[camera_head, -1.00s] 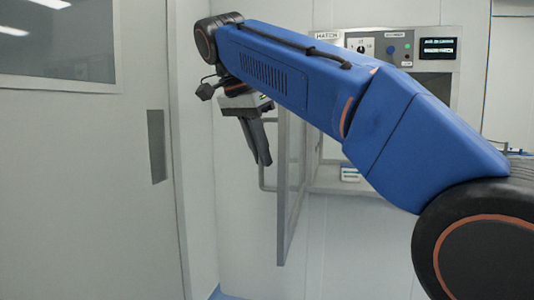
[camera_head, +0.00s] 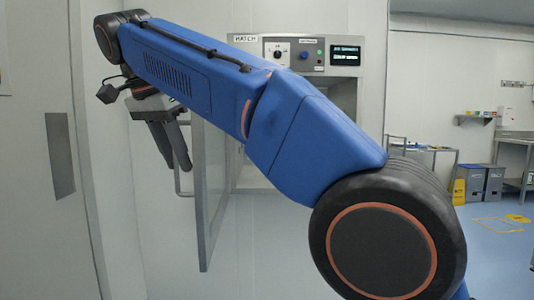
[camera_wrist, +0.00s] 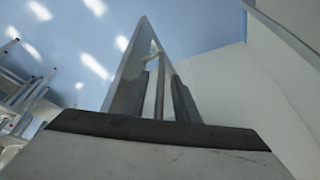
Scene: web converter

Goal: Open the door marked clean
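A glazed hatch door (camera_head: 205,215) stands swung out from the wall hatch under a panel (camera_head: 295,52) labelled "HATCH". I cannot read the word "clean" on the door. Its bar handle (camera_head: 178,184) is on the outer face, partly behind my gripper. My gripper (camera_head: 176,163) points down at the handle, its two fingers apart with a narrow gap. In the wrist view, my gripper (camera_wrist: 163,85) reaches toward the door (camera_wrist: 128,82), and a light strip, perhaps the handle, shows between the fingers. Contact is not clear.
A large grey door (camera_head: 40,200) with a recessed pull stands close on the left. My arm hides much of the hatch opening. Open floor (camera_head: 500,245) lies at the right, with grey bins (camera_head: 484,183) and a bench further back.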

